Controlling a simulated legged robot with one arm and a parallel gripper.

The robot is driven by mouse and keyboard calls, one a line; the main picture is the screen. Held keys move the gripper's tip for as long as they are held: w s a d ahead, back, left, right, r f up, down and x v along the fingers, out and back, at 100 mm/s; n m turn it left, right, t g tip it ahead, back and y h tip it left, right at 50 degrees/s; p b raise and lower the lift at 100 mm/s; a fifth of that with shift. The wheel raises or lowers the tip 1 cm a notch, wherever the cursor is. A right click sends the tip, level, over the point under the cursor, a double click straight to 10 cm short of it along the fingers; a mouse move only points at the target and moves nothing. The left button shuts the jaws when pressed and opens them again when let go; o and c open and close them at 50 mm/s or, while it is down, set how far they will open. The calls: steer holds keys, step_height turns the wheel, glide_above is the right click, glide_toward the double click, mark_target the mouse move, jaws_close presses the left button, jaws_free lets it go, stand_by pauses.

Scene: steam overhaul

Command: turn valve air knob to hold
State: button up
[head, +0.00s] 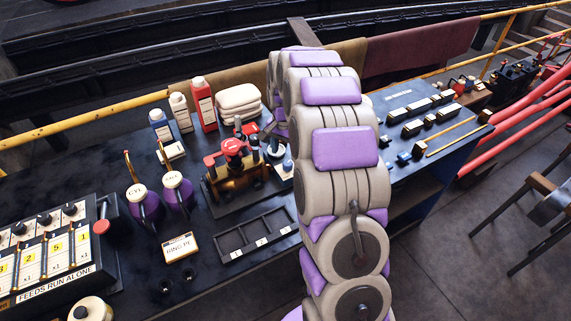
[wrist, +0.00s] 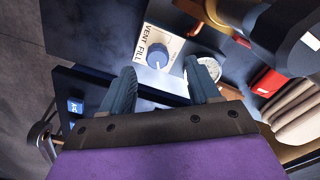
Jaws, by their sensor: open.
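In the wrist view a round blue knob (wrist: 160,54) sits on a pale plate (wrist: 146,40) marked VENT and FILL. No HOLD marking can be read. A pale mark shows at the knob's lower edge, but its exact setting is unclear. My gripper (wrist: 159,68) is open, with one dark blue finger left of the knob and one right of it in the picture. Nothing is between the fingers, and I cannot tell whether they reach down around the knob. In the head view a small blue knob shows just left of my arm (head: 288,165); my gripper is mostly hidden there.
A white-faced gauge (wrist: 207,70) is close to the right finger. A brass valve assembly with a red handwheel (head: 232,150) stands left of my arm. A three-compartment tray (head: 257,238), purple cans (head: 179,192) and red bottle (head: 204,104) crowd the bench.

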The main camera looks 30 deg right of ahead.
mark_target(288, 163)
steer(key=f, duration=0.2)
steer(key=d+f, duration=0.1)
steer(key=f, duration=0.1)
steer(key=f+b, duration=0.1)
steer(key=f, duration=0.1)
steer(key=shift+d, duration=0.25)
steer(key=shift+a+r, duration=0.1)
steer(key=shift+a, duration=0.4)
steer(key=shift+c, duration=0.7)
steer(key=shift+d, duration=0.25)
steer(key=c, duration=0.9)
